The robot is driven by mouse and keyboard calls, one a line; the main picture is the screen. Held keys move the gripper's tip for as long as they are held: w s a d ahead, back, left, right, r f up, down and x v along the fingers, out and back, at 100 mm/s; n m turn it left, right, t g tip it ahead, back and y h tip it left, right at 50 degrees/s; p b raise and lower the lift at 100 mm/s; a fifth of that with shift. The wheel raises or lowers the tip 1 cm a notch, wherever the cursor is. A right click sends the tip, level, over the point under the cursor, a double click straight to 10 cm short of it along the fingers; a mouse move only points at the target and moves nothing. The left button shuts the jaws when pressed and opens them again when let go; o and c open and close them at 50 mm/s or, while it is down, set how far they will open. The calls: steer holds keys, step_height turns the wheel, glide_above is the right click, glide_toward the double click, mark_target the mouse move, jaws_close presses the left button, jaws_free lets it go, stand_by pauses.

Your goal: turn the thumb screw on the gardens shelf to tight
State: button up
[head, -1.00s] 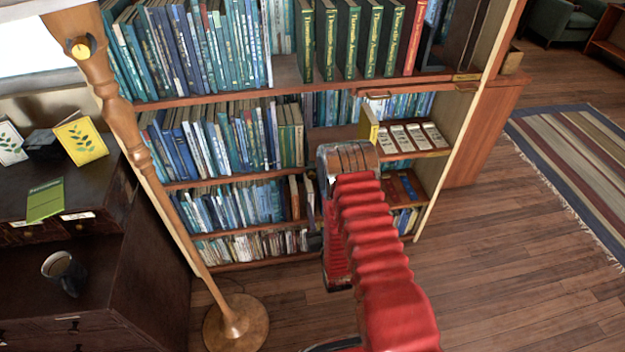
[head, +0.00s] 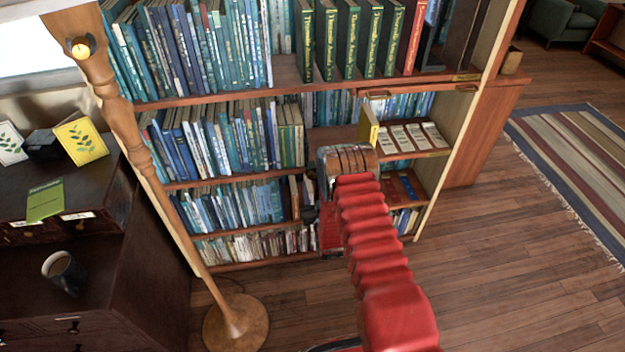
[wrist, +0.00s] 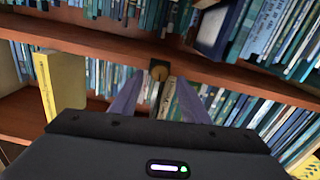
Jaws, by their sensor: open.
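A small round brass knob on a dark square plate, which looks like the thumb screw (wrist: 156,88), sits on the front edge of a wooden shelf board (wrist: 225,72) in the wrist view. My gripper (wrist: 157,92) is open, with its two pale fingers on either side of the knob in the picture. I cannot tell whether they touch it. The knob's turn position is too small to read. In the head view my red arm reaches to the bookcase (head: 290,75), and its wrist hides the knob and most of the gripper.
A yellow book (wrist: 62,85) stands left of my gripper in the wrist view. Blue and green books (wrist: 265,35) fill the shelves around. A wooden lamp stand (head: 165,180) rises left of the bookcase. Open floor (head: 500,270) lies to the right.

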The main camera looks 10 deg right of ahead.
mark_target(312, 176)
steer(key=shift+w, duration=1.8)
steer(key=shift+c, duration=0.2)
steer(key=c, duration=0.9)
